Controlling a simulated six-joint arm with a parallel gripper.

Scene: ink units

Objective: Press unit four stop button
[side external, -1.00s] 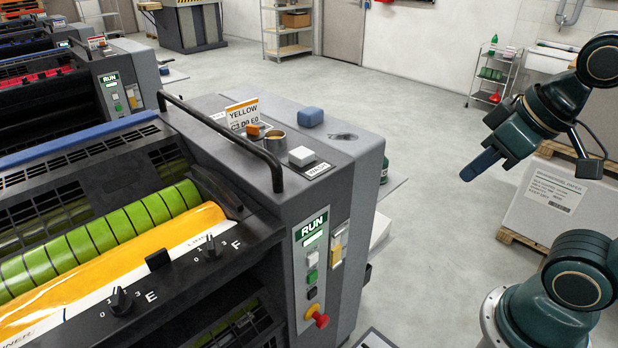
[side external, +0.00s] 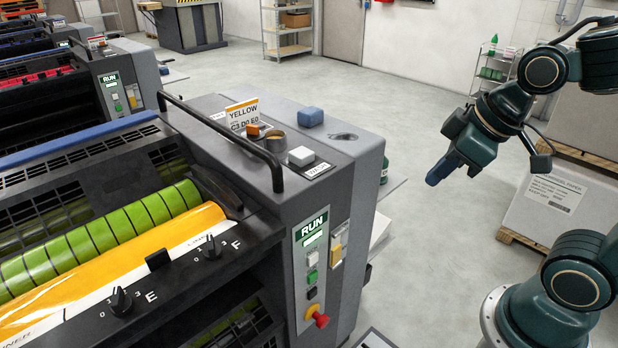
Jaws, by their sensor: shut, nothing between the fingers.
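I cannot read a unit number. My gripper (side external: 436,178) is shut and empty. It is in the air to the right of the unit, higher in the picture than the red button and apart from the panel.
A bar handle (side external: 225,140) stands up along the unit's top edge. A wrapped paper stack (side external: 548,203) stands on a pallet at right. Open floor lies between.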

